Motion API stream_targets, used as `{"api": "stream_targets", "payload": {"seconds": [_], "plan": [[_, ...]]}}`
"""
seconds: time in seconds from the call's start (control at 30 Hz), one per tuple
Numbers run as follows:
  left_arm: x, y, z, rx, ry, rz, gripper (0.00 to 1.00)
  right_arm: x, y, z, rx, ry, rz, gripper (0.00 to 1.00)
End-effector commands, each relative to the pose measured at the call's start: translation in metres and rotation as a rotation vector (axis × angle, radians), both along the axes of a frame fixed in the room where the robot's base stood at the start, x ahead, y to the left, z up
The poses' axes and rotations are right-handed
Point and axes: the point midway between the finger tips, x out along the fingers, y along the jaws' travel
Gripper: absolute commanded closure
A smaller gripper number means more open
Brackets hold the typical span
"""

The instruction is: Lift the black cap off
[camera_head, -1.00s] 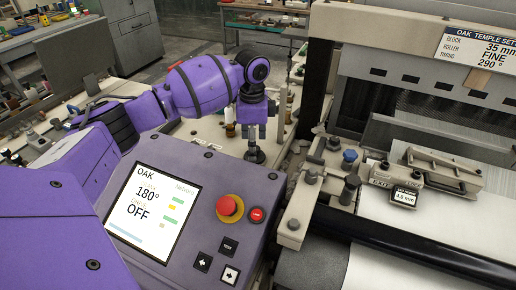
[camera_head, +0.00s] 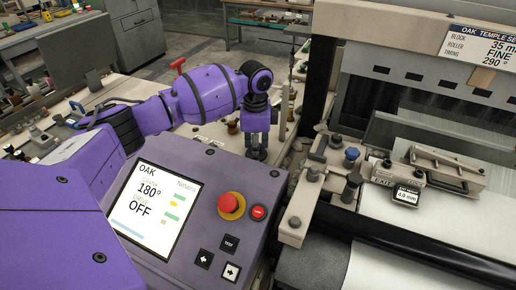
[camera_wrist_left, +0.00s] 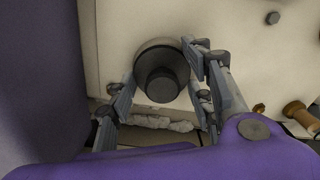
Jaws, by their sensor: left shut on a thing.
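The black cap (camera_wrist_left: 162,76) is a round, dark, stepped piece near the middle of the left wrist view, in front of a pale panel. My left gripper (camera_wrist_left: 165,80) has a finger on each side and is shut on it. In the head view my left gripper (camera_head: 257,152) points down behind the purple console; the cap is largely hidden between its fingers there. I cannot tell whether the cap is clear of its seat. My right gripper is not in view.
The purple control console (camera_head: 200,160) with a screen and a red stop button (camera_head: 231,203) stands in front of the gripper. The loom's metal frame (camera_head: 310,195) and black roller (camera_head: 420,250) are to the right. Small spools (camera_wrist_left: 298,112) lie at the right in the wrist view.

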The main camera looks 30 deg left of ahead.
Motion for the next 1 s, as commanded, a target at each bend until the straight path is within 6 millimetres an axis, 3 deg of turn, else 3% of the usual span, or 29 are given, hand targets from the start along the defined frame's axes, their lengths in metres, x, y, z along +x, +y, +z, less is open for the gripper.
{"api": "stream_targets", "payload": {"seconds": [0.23, 0.47, 0.77, 1.0], "plan": [[0.001, 0.0, 0.007, -0.001, -0.003, 0.0, 0.78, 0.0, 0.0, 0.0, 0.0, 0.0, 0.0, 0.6], [0.004, 0.003, 0.036, 0.0, -0.003, 0.002, 0.78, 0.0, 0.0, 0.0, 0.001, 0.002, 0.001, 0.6], [0.04, 0.037, 0.092, -0.002, -0.001, 0.004, 0.78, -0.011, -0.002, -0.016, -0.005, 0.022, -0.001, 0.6], [0.077, 0.072, 0.11, -0.003, 0.003, 0.003, 0.78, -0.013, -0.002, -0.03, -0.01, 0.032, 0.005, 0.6]]}}
